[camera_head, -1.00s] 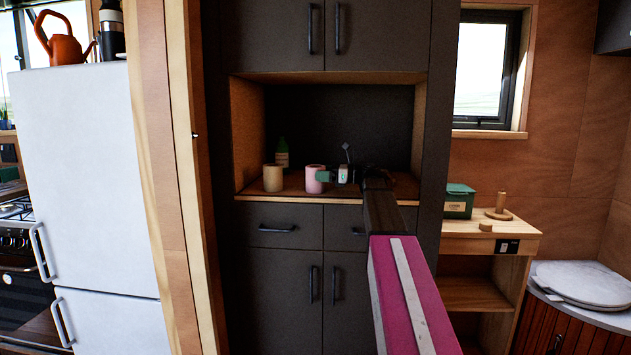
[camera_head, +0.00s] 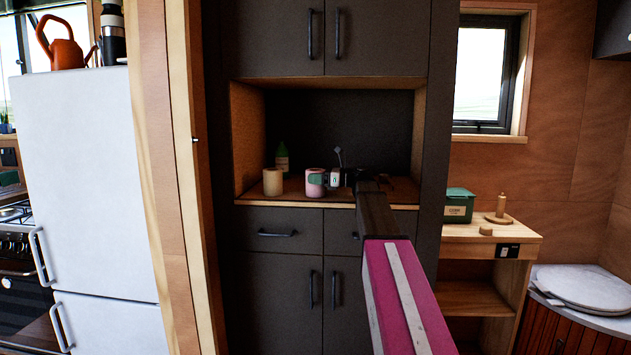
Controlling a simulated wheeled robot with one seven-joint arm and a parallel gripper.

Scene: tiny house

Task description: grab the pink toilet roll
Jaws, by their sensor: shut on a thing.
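The pink toilet roll (camera_head: 313,191) stands upright on the wooden shelf of the dark cabinet's open niche, near its front edge. My gripper (camera_head: 318,180) reaches it from the right and is shut on it; a green finger pad lies across the roll's near side. The far finger is hidden behind the roll. My arm comes in from the lower right. I cannot tell whether the roll is lifted off the shelf.
A beige roll (camera_head: 272,182) stands just left of the pink one. A green bottle (camera_head: 282,157) stands behind them. Niche walls close both sides. A wooden side shelf (camera_head: 487,234) with a green box (camera_head: 459,205) stands to the right.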

